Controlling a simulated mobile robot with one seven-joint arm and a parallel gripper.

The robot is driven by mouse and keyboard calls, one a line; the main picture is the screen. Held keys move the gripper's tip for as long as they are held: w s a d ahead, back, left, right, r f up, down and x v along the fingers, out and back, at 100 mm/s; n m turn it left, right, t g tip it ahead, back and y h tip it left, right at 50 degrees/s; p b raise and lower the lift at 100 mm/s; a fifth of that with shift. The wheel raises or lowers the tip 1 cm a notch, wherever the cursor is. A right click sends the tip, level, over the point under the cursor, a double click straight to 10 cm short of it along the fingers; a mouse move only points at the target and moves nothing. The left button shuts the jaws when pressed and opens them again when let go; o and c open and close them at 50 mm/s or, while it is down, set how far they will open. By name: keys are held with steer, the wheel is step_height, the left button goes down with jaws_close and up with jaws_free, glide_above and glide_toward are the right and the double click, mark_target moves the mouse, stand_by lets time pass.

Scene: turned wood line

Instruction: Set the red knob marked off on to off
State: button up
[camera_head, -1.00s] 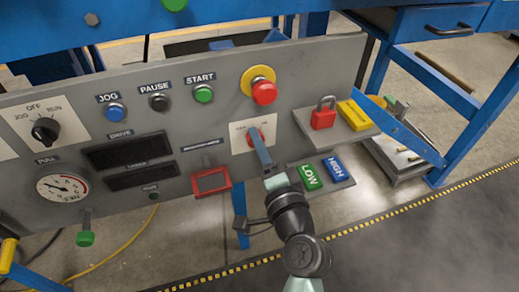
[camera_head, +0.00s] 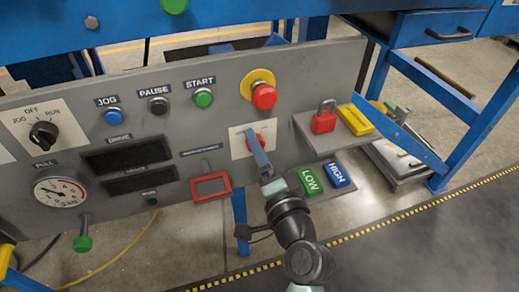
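The red knob (camera_head: 249,142) sits on a white plate (camera_head: 237,147) on the grey control panel, below the red emergency button. My gripper (camera_head: 256,147) is at the knob, and its blue-grey end covers most of it. Only a little red shows around the gripper. The marks on the plate are too small and too covered to read, so I cannot tell which way the knob points. Whether the fingers are open or shut around the knob is hidden.
A red mushroom button (camera_head: 263,95) is just above. A shelf to the right holds a red padlock (camera_head: 324,117) and a yellow block (camera_head: 355,119). Green LOW (camera_head: 310,181) and blue HIGH (camera_head: 336,172) tags lie below it. A red frame (camera_head: 210,187) is to the left.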

steer(key=p+v, duration=0.1)
steer(key=v, duration=1.2)
steer(key=shift+p, duration=0.3)
steer(key=w+a+r+n+t+p, duration=0.1)
steer(key=w+r+n+t, duration=0.15)
steer(key=r, duration=0.75)
steer(key=w+a+r+n+t+h+p, duration=0.1)
steer(key=w+a+r+n, duration=0.15)
steer(key=r, duration=0.75)
steer(key=w+r+n+t+p, duration=0.1)
steer(key=r+n, duration=0.3)
steer(key=r, duration=0.6)
steer(key=s+r+n+t+h+p, duration=0.1)
steer(key=s+r+t+h+p, duration=0.2)
steer(key=r, duration=0.8)
steer(key=s+r+t+h+p, duration=0.1)
steer(key=s+r+t+h, duration=0.15)
steer(key=s+r, duration=0.6)
steer(key=w+r+p, duration=0.3)
steer(key=r+p, duration=3.2)
steer(key=r, duration=0.3)
steer(key=shift+a+y+p, duration=0.35)
steer(key=shift+y+p, duration=0.05)
steer(key=shift+y, duration=0.05)
